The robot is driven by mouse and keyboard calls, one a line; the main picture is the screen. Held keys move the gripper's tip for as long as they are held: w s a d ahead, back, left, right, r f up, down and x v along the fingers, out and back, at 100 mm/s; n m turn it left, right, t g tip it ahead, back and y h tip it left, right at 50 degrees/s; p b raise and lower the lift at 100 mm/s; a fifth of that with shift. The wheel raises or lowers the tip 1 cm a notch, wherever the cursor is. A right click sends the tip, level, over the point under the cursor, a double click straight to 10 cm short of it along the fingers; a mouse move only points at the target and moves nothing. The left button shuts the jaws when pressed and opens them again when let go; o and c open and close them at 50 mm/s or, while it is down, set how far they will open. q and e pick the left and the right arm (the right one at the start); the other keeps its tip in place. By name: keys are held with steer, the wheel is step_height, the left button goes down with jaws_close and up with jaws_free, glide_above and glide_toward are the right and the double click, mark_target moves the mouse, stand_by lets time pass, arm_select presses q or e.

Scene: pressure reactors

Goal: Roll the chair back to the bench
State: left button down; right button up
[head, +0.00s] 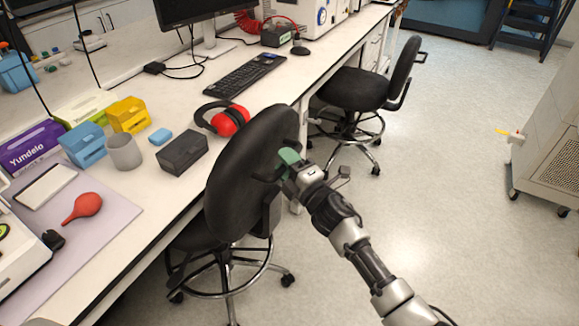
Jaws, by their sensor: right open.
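The near black chair (243,165) stands at the long bench's front edge, with its backrest toward me and its seat partly hidden behind it. Its footring and casters show on the floor below. A second black chair (355,90) stands farther along the same bench (290,75). My right gripper (290,162), with a green fingertip pad, is open at the right side of the near chair's backrest. I cannot tell whether it touches the chair. My left gripper is out of view.
The bench holds red earmuffs (229,121), a dark box (182,152), a grey cup (124,152), a keyboard (238,75) and a monitor. The floor (450,170) to the right is clear up to a wheeled grey cabinet (550,140).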

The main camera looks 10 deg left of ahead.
steer(key=v, duration=1)
steer(key=shift+s+d, duration=0.25)
steer(key=shift+f, duration=0.1)
steer(key=d+f+m+h, duration=0.4)
steer(key=d+f+m, duration=0.1)
steer(key=f, duration=0.6)
steer(key=d+f+m+h, duration=0.4)
steer(key=d+f+m, duration=0.15)
steer(key=f, duration=0.55)
steer(key=s+d+f+m+g+h, duration=0.1)
steer(key=s+d+f+m+h, duration=0.15)
steer(key=s+d+f, duration=0.35)
steer(key=s+d+f+m+g+h, duration=0.2)
steer(key=s+f+m, duration=0.15)
steer(key=f, duration=0.55)
steer(key=s+d+f+m+g+h, duration=0.1)
steer(key=s+f, duration=0.4)
steer(key=s, duration=0.6)
steer(key=s+d+f+m+g+h, duration=0.1)
steer(key=s+d+f+m+g, duration=0.3)
steer(key=s, duration=0.8)
steer(key=s+d+f+m+g+h, duration=0.1)
steer(key=s+d+f+m+g, duration=0.2)
steer(key=s, duration=0.9)
step_height(320, 180, down, 4)
steer(key=shift+s+d+r+g, duration=0.1)
steer(key=shift+s+d+g, duration=0.15)
steer(key=shift+d, duration=0.95)
steer(key=shift+w+m, duration=0.1)
steer(key=shift+m, duration=0.15)
